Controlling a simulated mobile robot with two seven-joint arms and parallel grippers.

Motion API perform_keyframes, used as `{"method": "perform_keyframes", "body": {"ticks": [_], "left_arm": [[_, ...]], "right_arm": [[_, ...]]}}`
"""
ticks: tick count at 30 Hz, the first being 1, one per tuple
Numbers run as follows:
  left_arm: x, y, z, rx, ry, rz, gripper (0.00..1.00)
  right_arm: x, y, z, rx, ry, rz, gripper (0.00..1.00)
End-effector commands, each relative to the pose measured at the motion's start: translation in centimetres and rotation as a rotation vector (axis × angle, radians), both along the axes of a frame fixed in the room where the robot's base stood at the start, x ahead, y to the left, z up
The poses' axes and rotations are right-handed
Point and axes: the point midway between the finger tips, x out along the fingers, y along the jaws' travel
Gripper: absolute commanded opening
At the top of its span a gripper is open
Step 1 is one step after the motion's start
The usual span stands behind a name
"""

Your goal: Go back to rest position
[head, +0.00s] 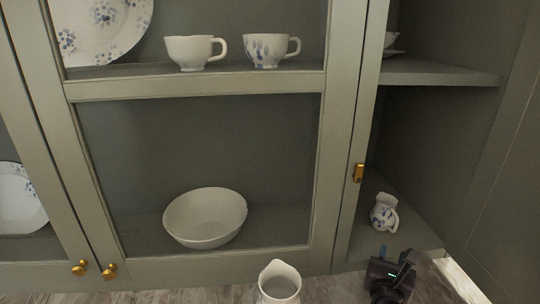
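My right gripper (395,262) is at the lower right, in front of the open cabinet section. Its two dark fingers appear spread, with nothing seen between them. My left gripper is not in view.
A cabinet door frame (200,88) with a brass latch (358,173) stands left of the open section. Cups (188,52), a bowl (206,217) and plates (104,30) are behind it. A white pitcher (279,283) shows at the bottom edge.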

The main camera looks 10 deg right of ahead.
Motion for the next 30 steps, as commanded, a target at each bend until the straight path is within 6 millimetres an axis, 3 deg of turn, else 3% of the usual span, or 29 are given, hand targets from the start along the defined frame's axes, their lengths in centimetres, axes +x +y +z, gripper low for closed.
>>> {"method": "perform_keyframes", "body": {"ticks": [7, 12, 17, 23, 30], "left_arm": [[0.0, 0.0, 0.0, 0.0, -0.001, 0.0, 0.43], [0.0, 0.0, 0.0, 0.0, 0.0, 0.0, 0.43], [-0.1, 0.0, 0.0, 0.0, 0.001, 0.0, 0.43], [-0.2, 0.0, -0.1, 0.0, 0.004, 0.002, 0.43], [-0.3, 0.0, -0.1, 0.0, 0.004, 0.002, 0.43]], "right_arm": [[0.0, 2.2, 2.6, -0.239, -0.008, 0.131, 0.36], [-0.6, 6.3, 5.4, -0.609, 0.006, 0.3, 0.36], [-1.7, 10.4, 6.5, -0.978, 0.049, 0.441, 0.36], [-3.6, 15.2, 5.6, -1.442, 0.142, 0.607, 0.36], [-6.5, 18.5, 1.7, -1.977, 0.315, 0.819, 0.36]]}}
